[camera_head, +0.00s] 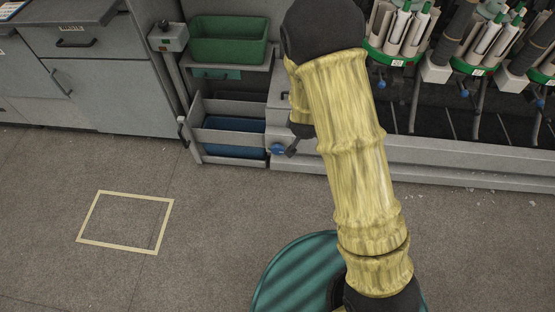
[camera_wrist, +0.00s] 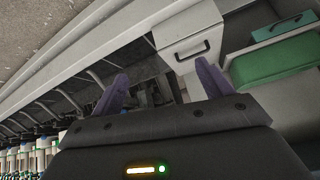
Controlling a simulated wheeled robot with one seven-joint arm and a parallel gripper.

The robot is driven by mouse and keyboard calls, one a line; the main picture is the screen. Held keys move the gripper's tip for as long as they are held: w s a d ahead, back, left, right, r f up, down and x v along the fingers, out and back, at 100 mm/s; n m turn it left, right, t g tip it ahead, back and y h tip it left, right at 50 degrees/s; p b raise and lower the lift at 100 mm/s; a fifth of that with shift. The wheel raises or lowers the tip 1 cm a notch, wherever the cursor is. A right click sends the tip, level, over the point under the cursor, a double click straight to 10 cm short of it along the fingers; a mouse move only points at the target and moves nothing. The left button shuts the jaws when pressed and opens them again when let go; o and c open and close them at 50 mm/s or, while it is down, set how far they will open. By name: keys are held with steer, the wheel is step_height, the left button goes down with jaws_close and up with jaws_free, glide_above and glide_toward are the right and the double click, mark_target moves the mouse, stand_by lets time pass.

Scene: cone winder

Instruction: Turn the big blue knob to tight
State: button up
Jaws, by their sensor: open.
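A blue knob (camera_head: 277,149), the largest blue one I can make out, sits low on the front of the machine, just left of my arm in the head view. A small dark part shows at its right side; I cannot tell what it is. I cannot read its setting or any mark. In the wrist view my gripper (camera_wrist: 161,86) is open, its two purple fingers apart with nothing visible between them. The knob is not clear in that view. In the head view my arm hides the gripper, so its distance to the knob cannot be told.
A green bin (camera_head: 228,40) stands on a shelf above a blue bin (camera_head: 232,137). A grey drawer (camera_wrist: 189,38) with a dark handle is ahead of the fingers. Green yarn holders (camera_head: 392,56) with smaller blue knobs line the right. The floor by the taped rectangle (camera_head: 125,221) is clear.

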mark_target(277, 153)
steer(key=a+f+n+t+b, duration=0.1)
steer(key=a+f+t+b, duration=0.2)
steer(key=f+b, duration=0.5)
steer(key=a+f+n+t+b, duration=0.1)
steer(key=a+f+t+b, duration=0.3)
steer(key=f+b, duration=0.5)
steer(key=w+a+f+n+t+b, duration=0.1)
steer(key=a+f+t+b, duration=0.2)
steer(key=f+b, duration=0.6)
step_height(277, 153, down, 15)
steer(key=shift+a+f, duration=0.1)
steer(key=shift+a, duration=0.45)
steer(key=shift+w, duration=0.1)
steer(key=w+b, duration=0.3)
steer(key=w, duration=0.2)
steer(key=w+b, duration=0.3)
steer(key=w, duration=0.3)
steer(key=w+b, duration=0.3)
steer(key=w, duration=0.2)
steer(key=shift+w+d+f, duration=0.15)
steer(key=shift+d+f, duration=0.05)
steer(key=shift+d, duration=0.1)
steer(key=shift+w+r, duration=0.2)
steer(key=shift+w, duration=0.35)
